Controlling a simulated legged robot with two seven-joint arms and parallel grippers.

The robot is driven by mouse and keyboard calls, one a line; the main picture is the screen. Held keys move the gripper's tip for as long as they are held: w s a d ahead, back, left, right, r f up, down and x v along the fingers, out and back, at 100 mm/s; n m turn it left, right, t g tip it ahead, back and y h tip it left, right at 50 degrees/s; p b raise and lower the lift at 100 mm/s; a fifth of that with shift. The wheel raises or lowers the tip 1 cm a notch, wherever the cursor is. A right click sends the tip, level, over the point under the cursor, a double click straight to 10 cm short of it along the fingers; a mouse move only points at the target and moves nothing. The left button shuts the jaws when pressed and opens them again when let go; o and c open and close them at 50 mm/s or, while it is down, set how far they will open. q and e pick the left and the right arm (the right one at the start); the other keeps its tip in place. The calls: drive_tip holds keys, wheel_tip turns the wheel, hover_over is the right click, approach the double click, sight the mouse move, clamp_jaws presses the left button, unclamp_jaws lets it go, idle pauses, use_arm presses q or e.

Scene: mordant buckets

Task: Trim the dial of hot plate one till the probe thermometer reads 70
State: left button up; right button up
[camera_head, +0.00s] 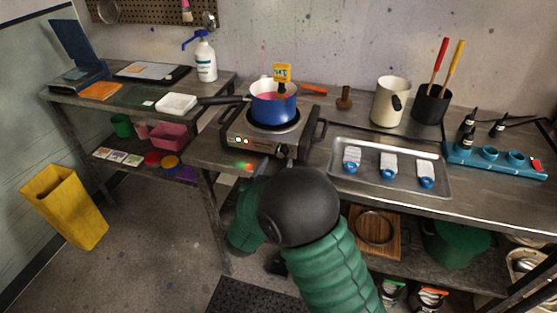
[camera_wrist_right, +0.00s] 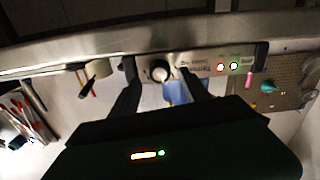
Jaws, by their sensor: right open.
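The hot plate (camera_head: 264,133) stands on the steel bench, with a blue pot (camera_head: 270,108) of pink liquid on it. The probe thermometer's yellow display (camera_head: 282,72) shows above the pot's rim; its digits look like 74 but are too small to be sure. The dial (camera_wrist_right: 160,71) is a round knob with a pale mark on the hot plate's front. My right gripper (camera_wrist_right: 161,84) is open, with one finger on each side of the dial; I cannot tell if they touch it. In the head view my own arm hides most of that gripper. My left gripper is out of view.
The pot's handle (camera_head: 222,100) sticks out left. A steel tray (camera_head: 345,187) with several packets lies to the right, behind it a cream jug (camera_head: 389,101) and a black pot with red and yellow handles.

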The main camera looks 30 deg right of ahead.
sight(280, 156)
drive_tip(key=x, duration=0.3)
drive_tip(key=shift+w+d, duration=0.1)
drive_tip(key=shift+c, duration=0.2)
clamp_jaws()
